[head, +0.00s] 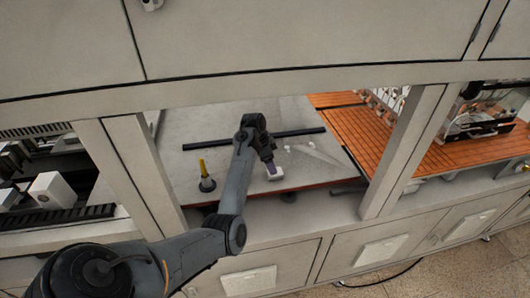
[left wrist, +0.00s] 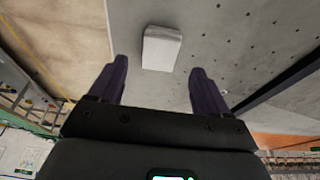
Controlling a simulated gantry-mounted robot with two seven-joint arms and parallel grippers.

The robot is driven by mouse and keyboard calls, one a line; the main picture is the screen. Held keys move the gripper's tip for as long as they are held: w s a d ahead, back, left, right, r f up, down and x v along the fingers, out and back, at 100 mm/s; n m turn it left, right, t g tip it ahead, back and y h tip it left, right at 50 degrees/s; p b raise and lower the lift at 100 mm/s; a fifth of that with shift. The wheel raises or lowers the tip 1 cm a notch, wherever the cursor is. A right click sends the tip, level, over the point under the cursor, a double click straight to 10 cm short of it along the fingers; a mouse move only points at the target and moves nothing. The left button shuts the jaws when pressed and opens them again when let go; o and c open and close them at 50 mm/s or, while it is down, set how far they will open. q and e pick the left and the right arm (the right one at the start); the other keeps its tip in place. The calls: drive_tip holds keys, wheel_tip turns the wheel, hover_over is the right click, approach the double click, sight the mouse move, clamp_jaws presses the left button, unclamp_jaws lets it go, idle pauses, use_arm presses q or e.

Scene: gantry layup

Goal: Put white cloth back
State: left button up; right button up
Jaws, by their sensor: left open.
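The white cloth (left wrist: 161,48) shows as a small pale folded block on the grey table in the left wrist view. In the head view the white cloth (head: 275,174) lies near the front edge of the grey table (head: 228,122), partly hidden by my gripper. My left gripper (left wrist: 159,65) is open, with its two dark purple fingers apart and nothing between them. The cloth lies just beyond the fingertips, roughly centred between them. In the head view my left gripper (head: 270,164) is right by the cloth; I cannot tell whether it touches. My right gripper is not in view.
A yellow-handled tool (head: 205,178) with a dark round base stands left of my gripper. A long black bar (head: 300,133) lies across the table behind. A pale flat piece (head: 317,153) lies right of the gripper. Frame posts (head: 402,150) bound the opening on both sides.

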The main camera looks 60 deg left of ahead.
use_arm(q)
drive_tip(key=shift+s+d+b+v, duration=0.3)
drive_tip(key=shift+b+v, duration=0.2)
drive_tip(key=shift+v, duration=2.6)
drive_tip(key=d+f+y, duration=0.1)
drive_tip(key=s+d+f+y, duration=0.1)
drive_tip(key=d+f, duration=0.1)
drive_tip(key=s+d+f+g+y, duration=0.1)
drive_tip(key=f, duration=0.1)
drive_tip(key=shift+d+n, duration=0.35)
drive_tip(key=shift+n, duration=0.05)
drive_tip(key=s+d+f, duration=0.3)
drive_tip(key=s+d, duration=0.1)
drive_tip(key=d, duration=0.4)
drive_tip(key=s+d+f, duration=0.3)
drive_tip(key=d+f, duration=0.1)
drive_tip(key=d, duration=0.4)
drive_tip(key=s+d+f, duration=0.3)
drive_tip(key=s+d, duration=0.1)
drive_tip(key=d, duration=0.5)
drive_tip(key=s+d+t+h, duration=0.1)
drive_tip(key=s+d+h, duration=0.1)
drive_tip(key=s+d, duration=0.7)
drive_tip(key=d, duration=0.2)
drive_tip(key=shift+d+r+n, duration=0.3)
drive_tip(key=shift+d, duration=0.05)
